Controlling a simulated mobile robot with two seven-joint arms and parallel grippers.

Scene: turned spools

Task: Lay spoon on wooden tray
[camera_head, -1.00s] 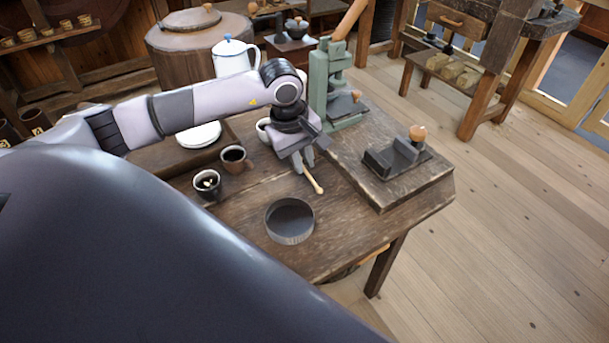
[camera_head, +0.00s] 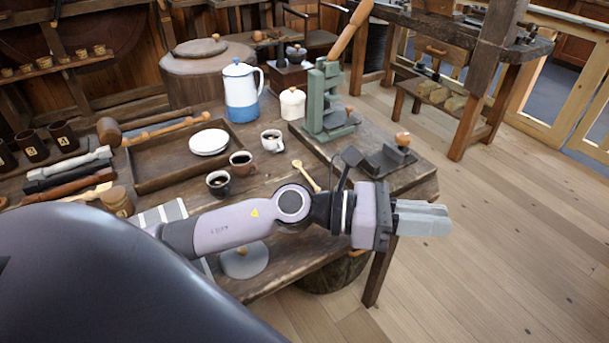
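The pale wooden spoon (camera_head: 306,176) lies on the dark table, right of the coffee cups and just behind my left forearm. The wooden tray (camera_head: 163,166) is a shallow dark rectangle at the table's left, with a white plate (camera_head: 209,142) on its right part. My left gripper (camera_head: 425,218) is right of the spoon and apart from it, pointing right over the table's right edge. Its grey fingers appear together with nothing between them. My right gripper is out of view.
Two dark coffee cups (camera_head: 218,183) and a white cup (camera_head: 272,141) stand between tray and spoon. A blue-white pot (camera_head: 241,92) and green press (camera_head: 327,100) stand behind. Tools (camera_head: 67,176) crowd the left. The tray's left part is bare.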

